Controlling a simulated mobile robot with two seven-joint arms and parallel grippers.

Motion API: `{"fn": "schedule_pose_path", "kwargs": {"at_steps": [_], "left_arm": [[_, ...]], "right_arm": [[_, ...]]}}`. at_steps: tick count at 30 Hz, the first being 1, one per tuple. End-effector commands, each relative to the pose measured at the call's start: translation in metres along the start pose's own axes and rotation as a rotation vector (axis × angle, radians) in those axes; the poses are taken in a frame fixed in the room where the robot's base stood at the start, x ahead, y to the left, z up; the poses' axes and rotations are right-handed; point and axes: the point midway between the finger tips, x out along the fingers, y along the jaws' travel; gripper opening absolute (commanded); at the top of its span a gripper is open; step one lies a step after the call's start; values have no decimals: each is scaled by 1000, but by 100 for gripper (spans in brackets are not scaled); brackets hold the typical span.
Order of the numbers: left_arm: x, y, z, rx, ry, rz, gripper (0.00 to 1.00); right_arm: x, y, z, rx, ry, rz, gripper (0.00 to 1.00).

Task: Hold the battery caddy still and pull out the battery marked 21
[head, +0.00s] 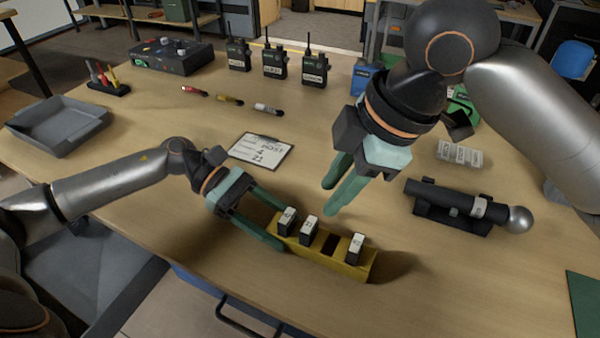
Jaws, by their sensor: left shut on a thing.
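The yellow battery caddy (345,267) sits on the table with three upright dark batteries with white label tops. One battery (286,222) is at its left end, a second (308,230) is beside it, and a third (355,248) is near the right end. An empty dark slot lies between the second and third. The labels are too small to read surely, so I cannot tell which is 21. My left gripper (281,226) is shut on the caddy's left end, one finger on each long side. My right gripper (329,199) is open and empty, above and behind the caddy.
A clipboard (260,150) lies behind my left gripper. A black cylindrical device on a stand (450,208) and a clear case (458,154) are to the right. Markers (230,98), several radios (273,65) and a grey tray (58,124) stand farther back.

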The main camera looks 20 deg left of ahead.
Motion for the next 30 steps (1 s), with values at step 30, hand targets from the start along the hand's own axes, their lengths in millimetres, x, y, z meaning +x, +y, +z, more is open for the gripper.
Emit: {"fn": "schedule_pose_path", "kwargs": {"at_steps": [30], "left_arm": [[0, 0, 0, -1, 0, -1, 4]], "right_arm": [[12, 4, -34, -1094, -330, -253, 35]]}}
